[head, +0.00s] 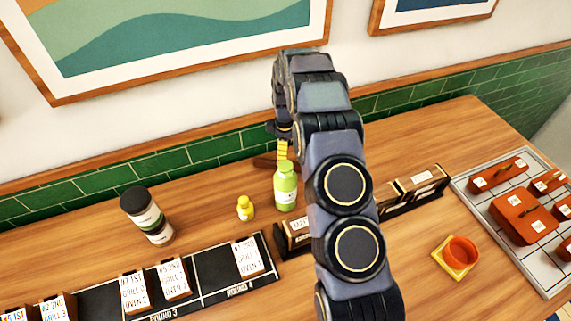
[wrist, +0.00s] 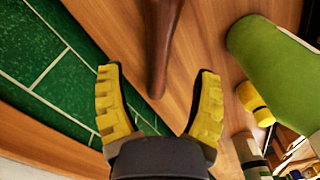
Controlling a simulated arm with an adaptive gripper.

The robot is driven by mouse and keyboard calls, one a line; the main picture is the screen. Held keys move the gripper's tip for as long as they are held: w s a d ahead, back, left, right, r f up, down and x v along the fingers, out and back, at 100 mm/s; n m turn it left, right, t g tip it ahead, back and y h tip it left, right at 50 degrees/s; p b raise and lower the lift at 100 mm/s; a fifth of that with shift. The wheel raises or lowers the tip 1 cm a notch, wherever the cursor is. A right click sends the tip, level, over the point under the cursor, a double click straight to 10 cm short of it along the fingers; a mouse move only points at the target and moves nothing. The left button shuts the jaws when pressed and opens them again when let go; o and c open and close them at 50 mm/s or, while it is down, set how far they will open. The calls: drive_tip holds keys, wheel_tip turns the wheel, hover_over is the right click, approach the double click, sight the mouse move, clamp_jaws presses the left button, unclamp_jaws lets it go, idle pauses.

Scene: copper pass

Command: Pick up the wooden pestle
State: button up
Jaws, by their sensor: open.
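The wooden pestle (wrist: 159,45) is a dark brown rod lying on the wooden counter in the wrist view. It runs down from the top edge, and its rounded end sits in the space ahead of and between my fingertips. My gripper (wrist: 158,72) is open and empty, with yellow ribbed fingers on either side of that end. In the head view, a small part of the pestle (head: 264,162) shows near the back wall, mostly hidden behind my gripper (head: 283,152) and arm.
A green bottle (head: 286,187) stands close in front of my gripper, with a small yellow bottle (head: 245,208) beside it. A dark jar (head: 147,214) stands to the left. The green tiled wall (wrist: 50,60) is close behind. Bare counter (head: 215,178) lies between jar and gripper.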

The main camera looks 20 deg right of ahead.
wheel_tip(320, 180, down, 6)
drive_tip(key=shift+d+f, duration=0.1)
clamp_jaws()
